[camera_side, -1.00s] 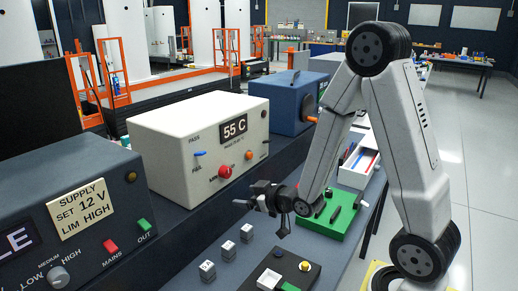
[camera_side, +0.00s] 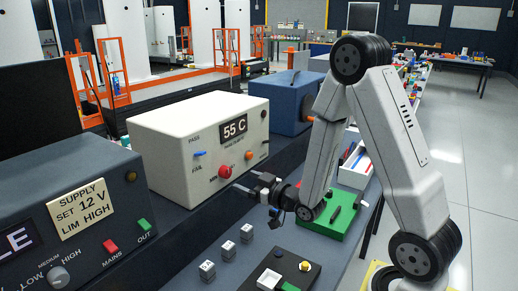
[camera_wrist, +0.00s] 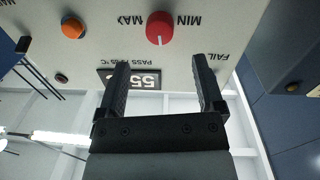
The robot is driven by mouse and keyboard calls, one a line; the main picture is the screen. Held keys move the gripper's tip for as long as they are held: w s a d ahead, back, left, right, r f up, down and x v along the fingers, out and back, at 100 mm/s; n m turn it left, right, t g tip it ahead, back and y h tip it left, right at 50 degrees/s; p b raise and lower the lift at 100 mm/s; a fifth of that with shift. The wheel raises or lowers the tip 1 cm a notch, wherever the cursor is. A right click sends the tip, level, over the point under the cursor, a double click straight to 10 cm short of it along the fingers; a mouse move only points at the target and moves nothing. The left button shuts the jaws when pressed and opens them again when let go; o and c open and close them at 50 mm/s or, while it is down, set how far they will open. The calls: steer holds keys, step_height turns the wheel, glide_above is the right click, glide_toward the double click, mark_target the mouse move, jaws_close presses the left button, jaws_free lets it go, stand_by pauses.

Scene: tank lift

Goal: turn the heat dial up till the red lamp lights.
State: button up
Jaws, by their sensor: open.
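The heat dial is a red knob (camera_side: 225,171) between MIN and MAX marks on the front of a white box (camera_side: 165,155). The knob (camera_wrist: 160,28) also shows near the top of the wrist view, upside down, with a pale pointer mark. My gripper (camera_side: 247,181) is open and empty, in front of and slightly below the dial; its fingers (camera_wrist: 159,65) are apart and not touching the knob. A small round dark red-brown lamp (camera_wrist: 61,78) beside the display looks unlit; it also shows in the side view (camera_side: 263,114). The display (camera_side: 234,128) reads 55 C.
A blue PASS/FAIL toggle (camera_side: 199,154) and an orange knob (camera_wrist: 73,28) flank the dial. A dark supply unit (camera_side: 75,210) stands to the left and a blue box (camera_side: 288,100) to the right. Small grey blocks (camera_side: 228,249) and a green tray (camera_side: 345,222) lie on the bench.

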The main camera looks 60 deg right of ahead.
mark_target(228, 174)
steer(key=shift+w+d, duration=0.15)
steer(key=shift+w, duration=3.15)
jaws_close()
steer(key=shift+m, duration=1.3)
jaws_free()
